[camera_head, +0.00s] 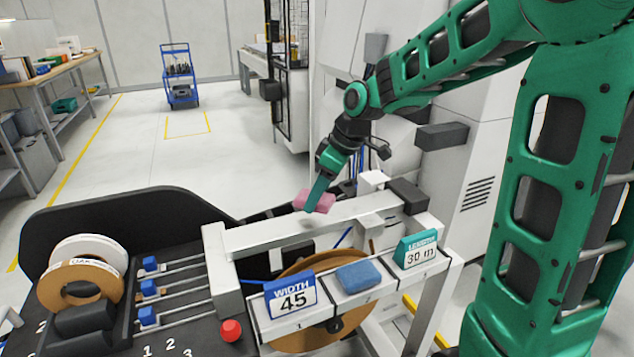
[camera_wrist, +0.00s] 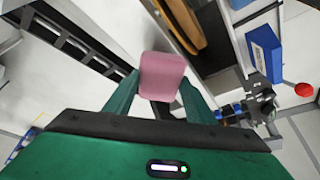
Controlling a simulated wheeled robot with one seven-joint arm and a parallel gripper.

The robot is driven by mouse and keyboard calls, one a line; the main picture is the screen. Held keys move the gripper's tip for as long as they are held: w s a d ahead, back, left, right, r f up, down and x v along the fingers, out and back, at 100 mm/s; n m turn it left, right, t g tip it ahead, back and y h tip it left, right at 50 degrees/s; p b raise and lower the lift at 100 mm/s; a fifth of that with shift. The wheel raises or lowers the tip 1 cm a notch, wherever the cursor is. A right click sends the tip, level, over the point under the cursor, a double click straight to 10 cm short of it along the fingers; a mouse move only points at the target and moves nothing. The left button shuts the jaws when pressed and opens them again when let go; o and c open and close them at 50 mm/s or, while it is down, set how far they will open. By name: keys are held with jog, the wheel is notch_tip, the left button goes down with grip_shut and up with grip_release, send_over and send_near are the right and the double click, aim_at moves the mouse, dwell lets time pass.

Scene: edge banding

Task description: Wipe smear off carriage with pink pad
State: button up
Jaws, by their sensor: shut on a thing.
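My gripper (camera_head: 318,193) is shut on the pink pad (camera_head: 312,203), just above the light grey beam (camera_head: 270,233) of the machine. In the wrist view the pink pad (camera_wrist: 162,75) sits between the two green fingers of my gripper (camera_wrist: 161,88). The carriage is not clearly told apart from the beam and its grey blocks. A faint dark patch shows on the beam below the pad; I cannot tell whether it is the smear or a shadow. I cannot tell whether the pad touches the beam.
A blue pad (camera_head: 358,276) lies on the front rail between a blue "WIDTH 45" sign (camera_head: 290,295) and a teal "LENGTH 30 m" sign (camera_head: 416,250). A red button (camera_head: 231,330) stands at the front. Banding rolls (camera_head: 82,285) stand at left. A dark block (camera_head: 408,195) tops the beam's right end.

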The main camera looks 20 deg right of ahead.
jog(key=shift+r, duration=1.75)
